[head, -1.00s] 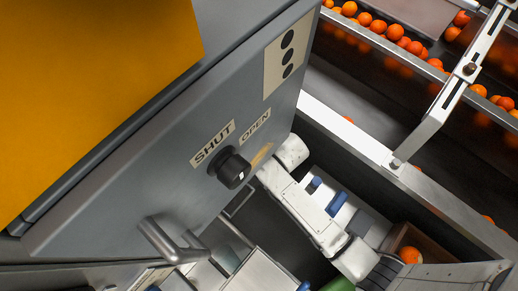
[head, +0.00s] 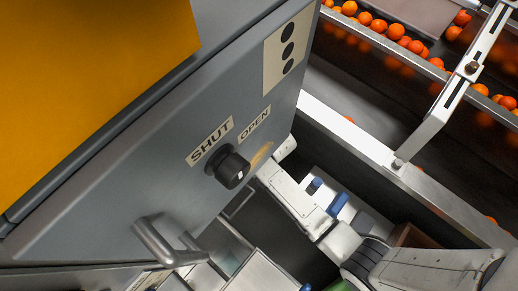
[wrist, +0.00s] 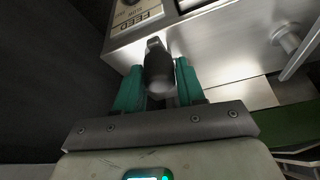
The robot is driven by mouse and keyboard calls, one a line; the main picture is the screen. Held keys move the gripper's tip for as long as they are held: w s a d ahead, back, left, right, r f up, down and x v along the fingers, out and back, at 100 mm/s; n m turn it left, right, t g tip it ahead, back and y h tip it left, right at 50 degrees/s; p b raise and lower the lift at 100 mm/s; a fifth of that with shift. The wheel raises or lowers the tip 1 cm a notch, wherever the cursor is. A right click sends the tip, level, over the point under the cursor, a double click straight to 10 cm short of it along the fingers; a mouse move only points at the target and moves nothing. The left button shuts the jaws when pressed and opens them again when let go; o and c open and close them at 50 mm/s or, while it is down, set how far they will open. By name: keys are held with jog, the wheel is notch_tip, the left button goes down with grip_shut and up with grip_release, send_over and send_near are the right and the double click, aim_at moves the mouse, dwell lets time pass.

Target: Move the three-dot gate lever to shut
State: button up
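A black knob (head: 232,170) projects from a grey cabinet (head: 110,190) in the head view, beside the labels SHUT (head: 210,141) and OPEN (head: 255,124). A plate with three black dots (head: 289,48) is higher on the same face. In the wrist view, the teal fingers of my gripper (wrist: 160,75) stand close on both sides of a dark handle (wrist: 160,72) and appear shut on it. I cannot tell whether this handle is the black knob of the head view. My gripper is hidden in the head view, where my white arm runs behind the cabinet edge.
A metal bar handle (head: 165,243) projects low on the cabinet. A conveyor rail (head: 440,203) and rows of oranges (head: 395,32) lie at the right. The wrist view shows a metal box (wrist: 230,45) with a FEED label (wrist: 140,16).

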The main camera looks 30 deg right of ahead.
grip_shut()
jog(key=shift+d, duration=0.15)
jog(key=w+d+n, duration=0.1)
jog(key=n, duration=0.1)
jog(key=w+d+n+y+p, duration=0.1)
jog(key=d+n, duration=0.1)
jog(key=w+d+n+y, duration=0.1)
jog(key=n, duration=0.1)
jog(key=shift+w+d+g, duration=0.15)
jog(key=shift+d+g, duration=0.05)
jog(key=shift+g, duration=0.2)
jog(key=shift+w+d+n+g+y+b, duration=0.15)
jog(key=shift+w+d+n+y, duration=0.2)
jog(key=shift+n, duration=0.25)
jog(key=shift+w+d+n+g+y+b, duration=0.2)
jog(key=shift+w+n, duration=0.25)
jog(key=shift+n, duration=0.15)
